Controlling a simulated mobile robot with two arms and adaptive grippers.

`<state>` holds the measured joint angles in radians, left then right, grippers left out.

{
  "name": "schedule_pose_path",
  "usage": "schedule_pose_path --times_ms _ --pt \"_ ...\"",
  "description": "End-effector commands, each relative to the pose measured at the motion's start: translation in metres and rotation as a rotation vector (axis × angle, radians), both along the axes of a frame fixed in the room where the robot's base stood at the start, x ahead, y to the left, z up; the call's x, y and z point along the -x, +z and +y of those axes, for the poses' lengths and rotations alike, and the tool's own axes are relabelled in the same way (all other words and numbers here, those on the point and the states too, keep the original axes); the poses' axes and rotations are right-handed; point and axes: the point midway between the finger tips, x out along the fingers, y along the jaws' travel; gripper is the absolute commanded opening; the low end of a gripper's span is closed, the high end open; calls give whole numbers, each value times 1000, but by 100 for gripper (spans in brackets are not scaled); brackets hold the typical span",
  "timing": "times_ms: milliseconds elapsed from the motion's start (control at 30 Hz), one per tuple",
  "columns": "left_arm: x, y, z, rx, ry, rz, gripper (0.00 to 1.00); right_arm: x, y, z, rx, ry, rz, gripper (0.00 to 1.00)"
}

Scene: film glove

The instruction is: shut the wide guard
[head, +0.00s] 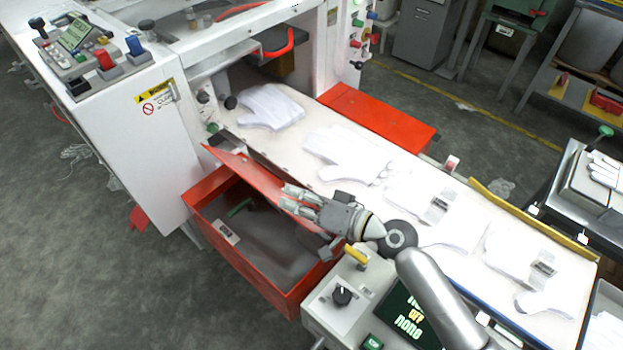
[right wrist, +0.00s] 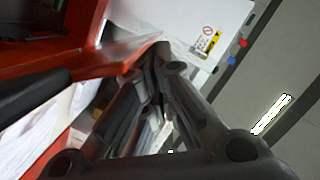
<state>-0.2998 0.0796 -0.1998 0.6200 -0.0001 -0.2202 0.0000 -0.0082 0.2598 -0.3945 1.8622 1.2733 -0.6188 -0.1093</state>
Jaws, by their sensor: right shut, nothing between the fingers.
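A red guard panel (head: 250,172) stands raised and tilted along the conveyor's near side, above an open red box (head: 270,292) with a dark interior. I take this panel to be the wide guard; it is open. My right gripper (head: 286,198) is shut and empty, its fingertips at the panel's lower right part, overlapping it in the head view. In the right wrist view, the shut fingers (right wrist: 160,52) point at the red panel's edge (right wrist: 115,58). Whether they touch it I cannot tell. My left gripper is not in view.
Several white gloves lie on the white conveyor (head: 290,150) behind the panel. A flat red cover (head: 375,118) lies on its far side. A control box (head: 330,312) with a yellow handle (head: 355,256) stands close by my right arm. The floor at left is mostly clear.

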Motion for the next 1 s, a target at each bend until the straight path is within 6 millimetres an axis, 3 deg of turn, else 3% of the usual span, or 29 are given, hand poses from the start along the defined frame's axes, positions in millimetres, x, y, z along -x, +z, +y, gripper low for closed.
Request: schedule_pose_path --times_ms 200,500,800,1000 --pt "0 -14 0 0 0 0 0 31 -33 30 146 5 -144 0" --pt "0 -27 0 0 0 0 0 61 -83 61 340 3 -336 0" --pt "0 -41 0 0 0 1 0 76 -127 76 483 1 -481 0" --pt "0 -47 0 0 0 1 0 79 -143 79 480 1 -477 0"
